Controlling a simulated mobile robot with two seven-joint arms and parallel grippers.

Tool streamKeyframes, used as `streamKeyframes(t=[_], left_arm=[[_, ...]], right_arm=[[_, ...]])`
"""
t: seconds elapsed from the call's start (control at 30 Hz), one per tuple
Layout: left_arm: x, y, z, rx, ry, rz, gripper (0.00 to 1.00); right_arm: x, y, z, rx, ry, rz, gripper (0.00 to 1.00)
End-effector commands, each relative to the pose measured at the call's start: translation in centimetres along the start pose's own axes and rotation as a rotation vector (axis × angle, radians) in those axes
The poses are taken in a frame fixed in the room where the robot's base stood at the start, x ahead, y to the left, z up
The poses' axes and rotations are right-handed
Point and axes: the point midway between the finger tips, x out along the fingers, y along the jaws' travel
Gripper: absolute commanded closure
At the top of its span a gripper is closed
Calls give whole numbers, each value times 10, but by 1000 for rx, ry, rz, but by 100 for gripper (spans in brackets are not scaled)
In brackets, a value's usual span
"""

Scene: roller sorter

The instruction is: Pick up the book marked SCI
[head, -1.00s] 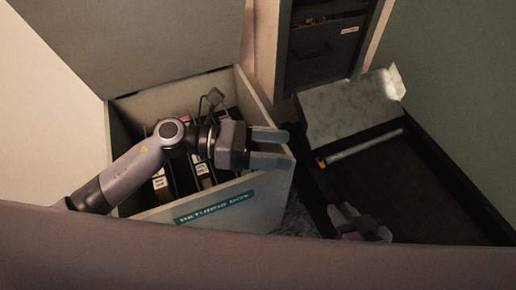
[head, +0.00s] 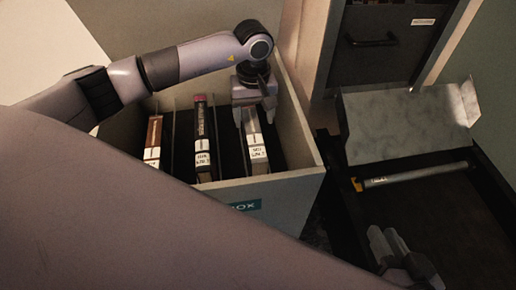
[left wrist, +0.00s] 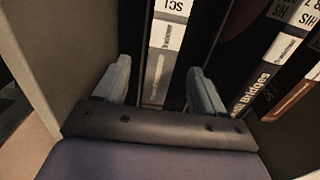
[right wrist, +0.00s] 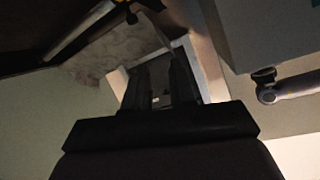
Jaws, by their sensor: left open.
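The book marked SCI (head: 256,150) stands spine-up in the right part of the returns box (head: 310,160), with a white label near its front end. In the left wrist view its pale spine with the letters SCI (left wrist: 167,38) runs between my two fingers. My left gripper (head: 254,103) is open and points down at the far end of this book, a finger on either side. I cannot tell whether the fingers touch it. My right gripper (head: 390,246) is low at the right; in the right wrist view its fingers (right wrist: 160,88) stand apart with nothing between them.
Two other labelled books, a brown one (head: 153,145) and a dark one (head: 201,135), stand left of the SCI book between black dividers. A dark tray (head: 440,215) with a slim rod (head: 415,174) and a marbled panel (head: 405,125) lies right. A handled cabinet (head: 385,60) stands behind.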

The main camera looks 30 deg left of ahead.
Motion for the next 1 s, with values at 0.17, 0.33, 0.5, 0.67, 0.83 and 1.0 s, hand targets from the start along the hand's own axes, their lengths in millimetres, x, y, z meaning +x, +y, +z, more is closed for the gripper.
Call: streamKeyframes(t=[0.17,0.33,0.5,0.67,0.83,1.0], left_arm=[[18,0,1,0,-3,2,30],[45,-3,3,0,-6,1,30],[61,-2,3,-1,-5,4,30],[60,-2,2,-1,-3,4,30],[60,-2,2,-1,-4,4,69],[60,-2,2,-1,-4,4,100]], right_arm=[[4,-3,1,19,8,-20,75],[10,-8,4,53,21,-55,75],[13,-13,2,77,30,-82,75],[12,-14,1,78,30,-84,75],[12,-14,1,78,30,-83,75],[12,-14,1,78,31,-83,75]])
